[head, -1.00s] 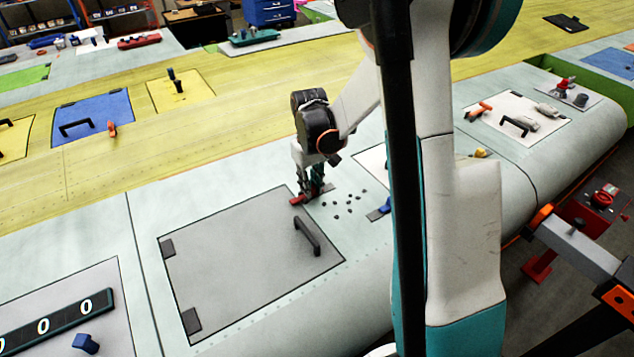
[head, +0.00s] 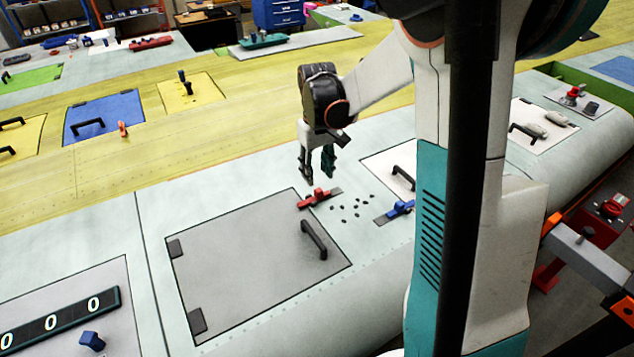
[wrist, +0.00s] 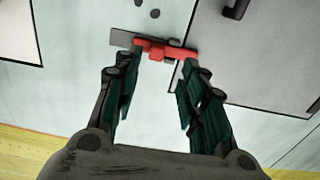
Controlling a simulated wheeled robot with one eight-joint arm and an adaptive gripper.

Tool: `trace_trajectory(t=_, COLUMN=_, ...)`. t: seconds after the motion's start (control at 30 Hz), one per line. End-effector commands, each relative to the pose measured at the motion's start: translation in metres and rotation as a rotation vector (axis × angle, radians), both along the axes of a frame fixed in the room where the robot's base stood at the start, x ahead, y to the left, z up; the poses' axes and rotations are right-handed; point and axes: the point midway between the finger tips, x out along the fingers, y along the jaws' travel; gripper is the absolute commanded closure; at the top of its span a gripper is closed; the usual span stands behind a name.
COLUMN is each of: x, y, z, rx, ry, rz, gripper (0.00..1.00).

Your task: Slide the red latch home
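The red latch (head: 318,196) lies on a grey strip at the upper right corner of the grey hatch panel (head: 250,262). One end of its red bar reaches over the panel's edge. In the wrist view the red latch (wrist: 160,50) lies beyond my fingertips, between them in the picture, with its grey plate (wrist: 122,38) showing to the left. My gripper (head: 318,178) is above and a little behind the latch, apart from it. Its two fingers are spread and hold nothing; they also show apart in the wrist view (wrist: 178,85).
Several small dark pieces (head: 350,208) lie right of the red latch. A blue latch (head: 400,208) sits farther right beside a white panel with a black handle (head: 403,178). The grey panel's dark handle (head: 314,239) stands up near the red latch.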

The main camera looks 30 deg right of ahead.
Motion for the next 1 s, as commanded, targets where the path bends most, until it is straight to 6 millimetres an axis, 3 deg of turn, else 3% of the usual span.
trace_trajectory(t=0.13, x=0.000, y=0.000, z=0.027, rx=0.000, ry=0.000, rz=0.001, gripper=0.62)
trace_trajectory(t=0.33, x=0.000, y=0.000, z=0.047, rx=0.001, ry=0.000, rz=0.001, gripper=0.62)
trace_trajectory(t=1.0, x=-0.002, y=0.003, z=0.051, rx=0.002, ry=-0.002, rz=0.000, gripper=0.62)
